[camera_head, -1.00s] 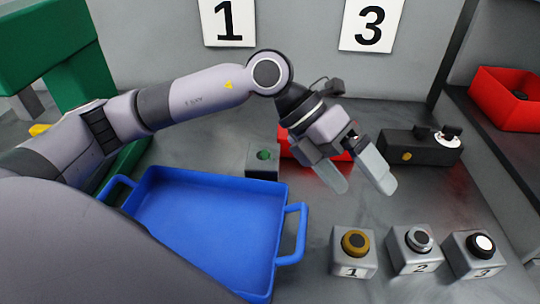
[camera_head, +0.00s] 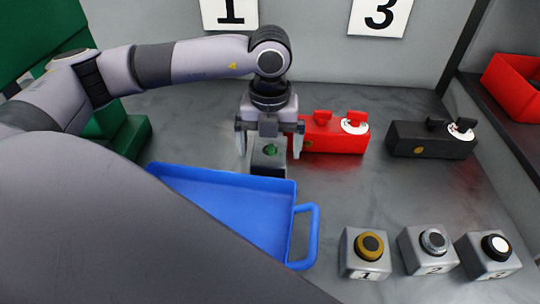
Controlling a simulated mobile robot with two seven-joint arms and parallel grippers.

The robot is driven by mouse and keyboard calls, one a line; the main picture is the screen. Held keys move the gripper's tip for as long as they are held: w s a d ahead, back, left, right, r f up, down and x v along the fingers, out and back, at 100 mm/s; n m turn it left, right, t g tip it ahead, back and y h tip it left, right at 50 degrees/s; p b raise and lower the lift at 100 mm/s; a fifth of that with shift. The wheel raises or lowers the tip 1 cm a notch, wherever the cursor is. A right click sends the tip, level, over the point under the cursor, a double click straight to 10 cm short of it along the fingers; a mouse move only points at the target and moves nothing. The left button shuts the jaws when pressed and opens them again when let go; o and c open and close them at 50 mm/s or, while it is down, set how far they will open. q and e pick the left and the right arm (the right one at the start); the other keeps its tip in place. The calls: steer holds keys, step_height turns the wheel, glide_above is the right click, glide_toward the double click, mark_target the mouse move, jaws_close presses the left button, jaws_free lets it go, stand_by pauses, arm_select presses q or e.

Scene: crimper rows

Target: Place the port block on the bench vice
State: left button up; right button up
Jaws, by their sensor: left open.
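I cannot tell whether the fingers touch the block. No part is labelled as the bench vice; the large green structure (camera_head: 125,138) at the left may be it, partly hidden behind my left arm. My right gripper is not in view.
A blue tray (camera_head: 305,235) lies in front of the block. A red unit (camera_head: 335,141) is close right of the gripper, with a black unit (camera_head: 435,143) farther right. Numbered button boxes (camera_head: 365,265) stand at the front right. A red bin (camera_head: 515,85) sits on the right shelf.

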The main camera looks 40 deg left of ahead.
mark_target(270, 150)
arm_select(q)
steer(key=shift+f, duration=1.2)
steer(key=shift+w+r, duration=0.1)
jaws_close()
steer(key=shift+r, duration=0.2)
step_height(270, 150, up, 20)
steer(key=shift+f, duration=0.2)
